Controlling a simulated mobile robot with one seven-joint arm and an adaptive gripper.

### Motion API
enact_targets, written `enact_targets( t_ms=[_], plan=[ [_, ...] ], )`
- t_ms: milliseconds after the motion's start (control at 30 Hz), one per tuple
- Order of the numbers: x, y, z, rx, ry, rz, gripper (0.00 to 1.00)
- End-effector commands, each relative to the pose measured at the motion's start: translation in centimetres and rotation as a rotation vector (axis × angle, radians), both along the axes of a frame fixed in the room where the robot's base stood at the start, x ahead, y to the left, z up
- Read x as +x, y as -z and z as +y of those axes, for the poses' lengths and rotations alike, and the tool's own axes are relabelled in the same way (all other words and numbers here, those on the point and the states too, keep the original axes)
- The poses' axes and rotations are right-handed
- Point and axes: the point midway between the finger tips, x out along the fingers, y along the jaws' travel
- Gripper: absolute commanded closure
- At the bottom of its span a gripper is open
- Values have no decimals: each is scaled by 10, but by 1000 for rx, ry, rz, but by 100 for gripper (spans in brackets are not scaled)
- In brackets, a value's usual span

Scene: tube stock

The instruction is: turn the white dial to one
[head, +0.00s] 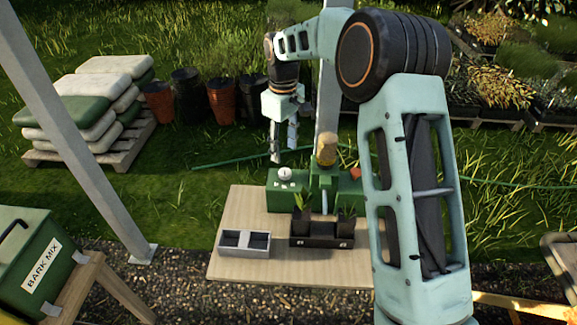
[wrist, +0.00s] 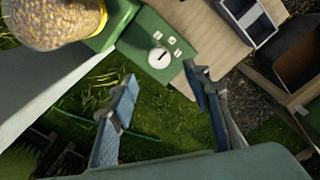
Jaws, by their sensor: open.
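The white dial (head: 284,173) is a small round knob on top of a green box (head: 284,200) at the back left of the wooden board. In the wrist view the dial (wrist: 159,58) shows a dark mark, with several small white labels beside it on the green top; their writing is too small to read. My gripper (head: 283,155) is open and empty, pointing down above and behind the green box, apart from the dial. In the wrist view the fingers of my gripper (wrist: 162,78) are spread wide, with grass between them and the dial beyond.
A jar with brown contents (head: 326,150) stands on a green holder right of the dial, near a pale post (head: 328,95). A grey two-part tray (head: 231,251) and a dark planter (head: 320,242) stand in front. The board's left front (head: 229,267) is bare.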

Motion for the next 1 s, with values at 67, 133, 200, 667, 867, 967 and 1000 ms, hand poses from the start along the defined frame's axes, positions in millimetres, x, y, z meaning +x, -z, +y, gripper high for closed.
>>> enact_targets(
  t_ms=[67,133,200,667,867,967,1000],
  plan=[
    [-1,17,-1,-2,1,5,56],
    [-1,31,-1,-1,2,4,56],
    [-1,44,-1,-1,3,3,56],
    [0,82,0,0,3,-2,56],
    [0,82,0,0,3,-2,59],
    [0,82,0,0,3,-2,70],
    [0,82,0,0,3,-2,74]
  ],
)
